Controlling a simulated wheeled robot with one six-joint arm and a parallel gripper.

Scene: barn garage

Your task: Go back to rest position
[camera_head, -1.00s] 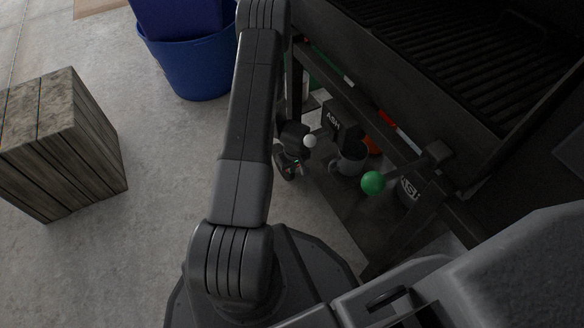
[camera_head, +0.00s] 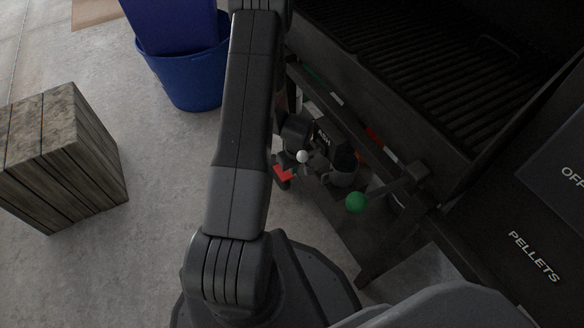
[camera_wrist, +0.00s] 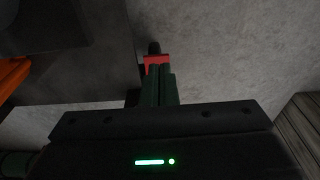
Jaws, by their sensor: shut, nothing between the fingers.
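My arm runs up the middle of the head view and bends down beside the grill. My gripper (camera_head: 284,173) is partly hidden there, with a red part showing low beside the grill's lower shelf. In the wrist view my gripper (camera_wrist: 157,62) points away over the grey floor. Its narrow fingers are together, with red at the tip, and nothing is held between them. The dark grill (camera_head: 400,110) stands right of my arm.
A grey mug (camera_head: 342,175) and a black box stand under the grill. A green knob (camera_head: 356,202) sticks out nearby. A blue bucket (camera_head: 190,75) and a wooden crate (camera_head: 65,160) stand left. Concrete floor between crate and arm is clear. An orange thing (camera_wrist: 14,75) shows in the wrist view.

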